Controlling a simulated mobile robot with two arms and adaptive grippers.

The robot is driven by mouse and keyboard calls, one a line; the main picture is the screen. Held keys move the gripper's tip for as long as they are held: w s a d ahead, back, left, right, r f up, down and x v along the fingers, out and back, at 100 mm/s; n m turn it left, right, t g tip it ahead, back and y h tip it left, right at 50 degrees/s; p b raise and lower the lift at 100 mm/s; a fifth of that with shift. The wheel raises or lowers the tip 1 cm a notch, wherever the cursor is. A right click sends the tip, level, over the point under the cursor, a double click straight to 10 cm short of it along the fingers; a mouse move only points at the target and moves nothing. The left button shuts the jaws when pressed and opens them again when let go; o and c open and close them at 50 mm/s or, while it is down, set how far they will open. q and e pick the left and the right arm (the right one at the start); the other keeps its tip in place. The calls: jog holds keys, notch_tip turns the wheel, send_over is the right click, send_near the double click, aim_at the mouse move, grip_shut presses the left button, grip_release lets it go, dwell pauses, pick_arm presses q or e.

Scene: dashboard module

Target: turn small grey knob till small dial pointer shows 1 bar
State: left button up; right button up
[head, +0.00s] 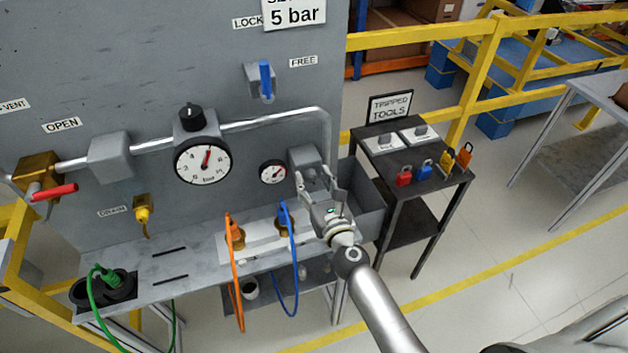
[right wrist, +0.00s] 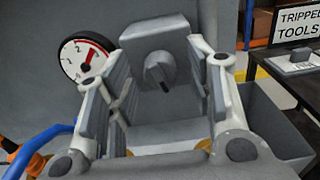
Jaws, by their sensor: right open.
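The small grey knob (right wrist: 160,72) sits on the front of a grey box (right wrist: 152,38) on the panel. In the head view the knob (head: 311,173) is partly covered by my right gripper (head: 316,184). In the right wrist view the open fingers (right wrist: 162,85) stand on both sides of the knob, with clear gaps and nothing held. The small dial (head: 272,172) is left of the box. It also shows in the right wrist view (right wrist: 82,60), partly behind a finger; its red pointer leans up and right, the exact reading unclear. My left gripper is out of view.
A large dial (head: 202,160) with a black knob (head: 190,117) is further left. Orange (head: 234,265) and blue (head: 294,260) hoses hang below. A grey bin (head: 367,203) lies right of my gripper, beside a black table (head: 440,172) with padlocks.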

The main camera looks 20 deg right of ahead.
jog(key=shift+w, duration=0.1)
jog(key=c, duration=1)
